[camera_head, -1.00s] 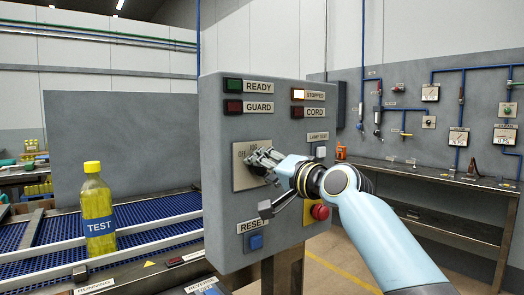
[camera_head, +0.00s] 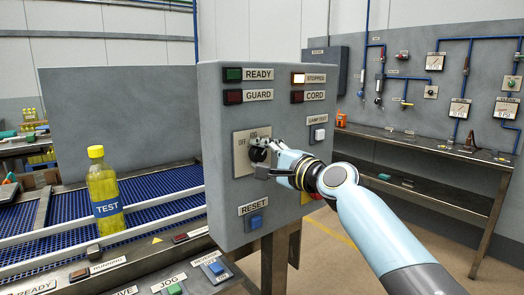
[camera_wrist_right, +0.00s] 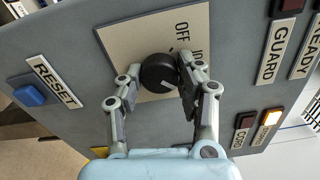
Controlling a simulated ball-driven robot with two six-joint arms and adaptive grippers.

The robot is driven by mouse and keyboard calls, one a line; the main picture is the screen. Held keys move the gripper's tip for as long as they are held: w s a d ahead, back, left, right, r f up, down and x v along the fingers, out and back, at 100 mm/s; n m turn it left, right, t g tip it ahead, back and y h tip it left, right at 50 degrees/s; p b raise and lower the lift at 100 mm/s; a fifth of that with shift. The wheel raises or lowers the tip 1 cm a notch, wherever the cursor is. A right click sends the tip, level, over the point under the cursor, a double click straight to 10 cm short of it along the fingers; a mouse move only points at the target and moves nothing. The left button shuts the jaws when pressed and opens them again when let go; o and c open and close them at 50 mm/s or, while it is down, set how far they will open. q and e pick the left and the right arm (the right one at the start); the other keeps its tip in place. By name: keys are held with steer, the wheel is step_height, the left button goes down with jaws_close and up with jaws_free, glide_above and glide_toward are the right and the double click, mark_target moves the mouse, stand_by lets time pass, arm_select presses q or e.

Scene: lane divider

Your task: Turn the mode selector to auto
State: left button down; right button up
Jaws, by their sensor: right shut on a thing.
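The mode selector is a round black knob with a pale pointer line (camera_wrist_right: 160,72) on a beige plate (camera_wrist_right: 118,40) marked OFF and JOG; the rest of its lettering is hidden. In the head view the plate (camera_head: 239,160) sits in the middle of the grey control panel. My right gripper (camera_wrist_right: 153,92) has its fingers on both sides of the knob and is shut on it. In the head view the right gripper (camera_head: 262,158) covers much of the knob and the plate's right side. My left gripper is not in view.
The panel (camera_head: 222,215) carries READY, GUARD and CORD lamps, a lit STOPPED lamp (camera_head: 298,78), a LAMP TEST button (camera_head: 319,134) and a blue RESET button (camera_head: 256,221).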

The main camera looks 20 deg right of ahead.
stand_by(0.5)
steer(key=o, duration=1.1)
steer(key=shift+f, duration=0.1)
steer(key=shift+o, duration=0.2)
steer(key=v, duration=1.2)
